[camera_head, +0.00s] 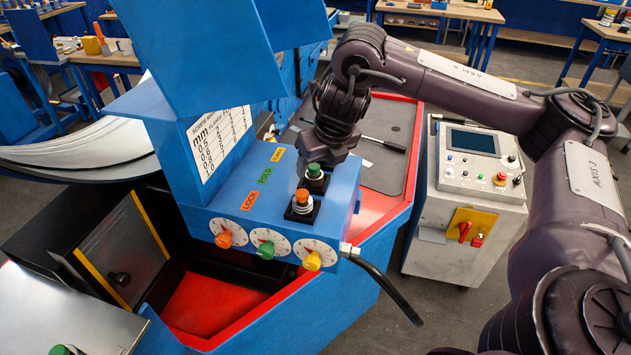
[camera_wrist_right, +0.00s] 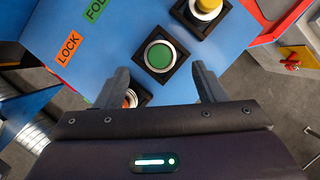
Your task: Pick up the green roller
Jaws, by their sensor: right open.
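I cannot make out a separate green roller. A round green push button (camera_wrist_right: 160,56) in a black square housing sits on the blue control panel (camera_wrist_right: 110,30). In the head view a green button (camera_head: 313,170) shows just below my right gripper (camera_head: 335,150). In the wrist view my right gripper (camera_wrist_right: 161,85) is open and empty, its fingers apart at the near side of the green button. A yellow button (camera_wrist_right: 207,6) lies beyond it, and an orange one (camera_wrist_right: 130,98) shows partly behind the left finger. My left gripper is not in view.
An orange button (camera_head: 302,198) and orange, green and yellow dials (camera_head: 266,249) are on the panel. A grey control cabinet (camera_head: 475,180) stands to the right. A tall blue panel (camera_head: 205,50) rises at the left.

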